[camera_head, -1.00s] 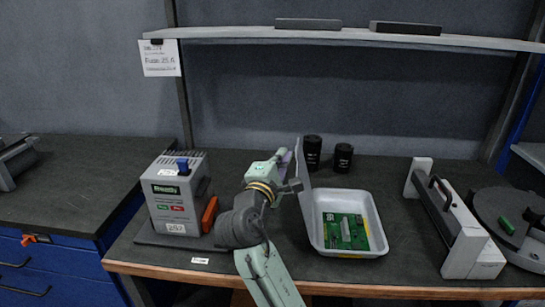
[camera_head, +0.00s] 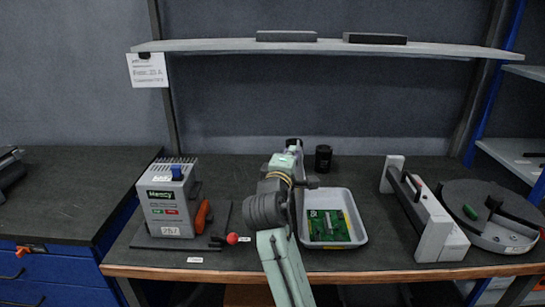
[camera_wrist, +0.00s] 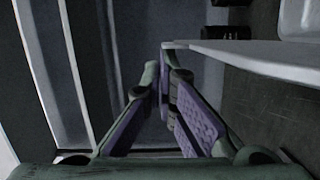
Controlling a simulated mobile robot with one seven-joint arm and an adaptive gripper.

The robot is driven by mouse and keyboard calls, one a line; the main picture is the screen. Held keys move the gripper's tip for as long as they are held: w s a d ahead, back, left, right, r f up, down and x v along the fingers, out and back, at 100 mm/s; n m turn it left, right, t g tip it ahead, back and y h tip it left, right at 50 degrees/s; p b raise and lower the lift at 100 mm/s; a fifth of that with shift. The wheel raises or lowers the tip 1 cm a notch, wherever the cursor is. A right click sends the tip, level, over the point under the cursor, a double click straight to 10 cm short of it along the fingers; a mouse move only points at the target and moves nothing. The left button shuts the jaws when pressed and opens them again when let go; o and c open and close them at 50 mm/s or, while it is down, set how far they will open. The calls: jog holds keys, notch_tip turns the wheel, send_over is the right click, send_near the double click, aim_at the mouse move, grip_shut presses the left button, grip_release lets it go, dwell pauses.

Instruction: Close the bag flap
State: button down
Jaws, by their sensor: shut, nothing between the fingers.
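The white tray-like bag (camera_head: 361,237) lies open on the bench with a green circuit board (camera_head: 334,226) in it. Its pale flap stands up at the bag's left side, mostly hidden behind my arm in the head view. In the wrist view the flap (camera_wrist: 262,57) shows nearly edge-on at the upper right, with a corner of the bag (camera_wrist: 298,20) beyond it. My gripper (camera_wrist: 165,62) is shut and empty, its purple-padded fingers meeting just left of the flap's near end. Whether they touch the flap I cannot tell. It also shows in the head view (camera_head: 292,152).
A grey fuse box (camera_head: 170,205) stands left, with a red-knobbed lever (camera_head: 232,238) beside it. A black capacitor (camera_head: 323,158) stands behind the bag; another is partly hidden by my gripper. A grey-white fixture (camera_head: 425,215) and a round turntable (camera_head: 490,225) are right. A shelf (camera_head: 330,46) runs above.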

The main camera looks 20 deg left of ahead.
jog(key=w+d+f+m+g, duration=0.1)
jog(key=w+d+f+m, duration=0.1)
jog(key=d, duration=0.5)
jog(key=w+d+f+m, duration=0.2)
jog(key=d+m, duration=0.1)
jog(key=d, duration=0.5)
jog(key=w+d+f+m+b, duration=0.1)
jog(key=d+f+m, duration=0.1)
jog(key=f, duration=0.2)
jog(key=d+f+m+g+y+b, duration=0.1)
jog(key=d+f+m, duration=0.1)
jog(key=d+f, duration=0.1)
jog(key=w+d+f+m+y+b, duration=0.1)
jog(key=d+f+m, duration=0.1)
jog(key=f, duration=0.3)
jog(key=shift+w+d+f+g, duration=0.15)
jog(key=shift+w+d+g, duration=0.05)
jog(key=shift+w+g, duration=0.1)
jog(key=shift+d+f+m+y+b, duration=0.2)
jog(key=shift+f+m+y+b, duration=0.2)
jog(key=shift+f+m, duration=0.55)
jog(key=shift+f, duration=0.2)
